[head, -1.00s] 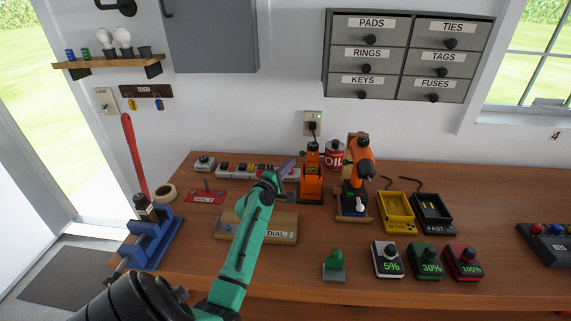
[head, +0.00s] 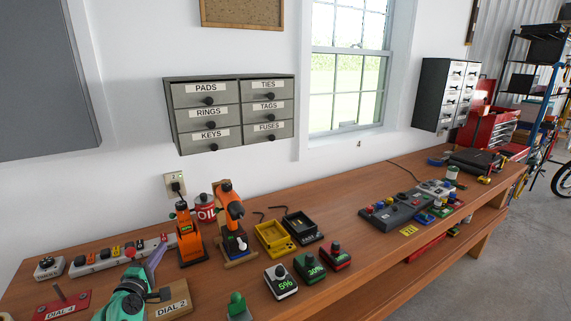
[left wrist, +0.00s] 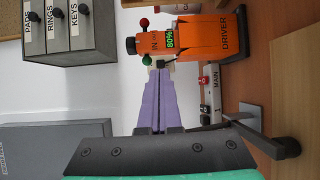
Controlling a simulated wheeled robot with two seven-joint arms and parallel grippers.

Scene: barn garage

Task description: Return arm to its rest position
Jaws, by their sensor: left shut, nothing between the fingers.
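My left arm comes in at the lower left of the head view. Its gripper (head: 157,250) has purple fingers, closed together with nothing between them. It is over the bench, just left of the orange driver (head: 188,236) and above the DIAL 2 board (head: 178,301). In the left wrist view the closed fingers (left wrist: 160,75) point at the driver (left wrist: 190,39), which appears turned on its side and reads 80%. I cannot tell whether the fingertips touch it. My right gripper is not in view.
The wooden bench (head: 340,228) holds an orange drill (head: 230,205), yellow (head: 274,238) and black (head: 303,225) trays, several labelled button boxes and a power strip (head: 110,254). Grey drawers (head: 233,112) hang above. The bench right of the trays has some clear room.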

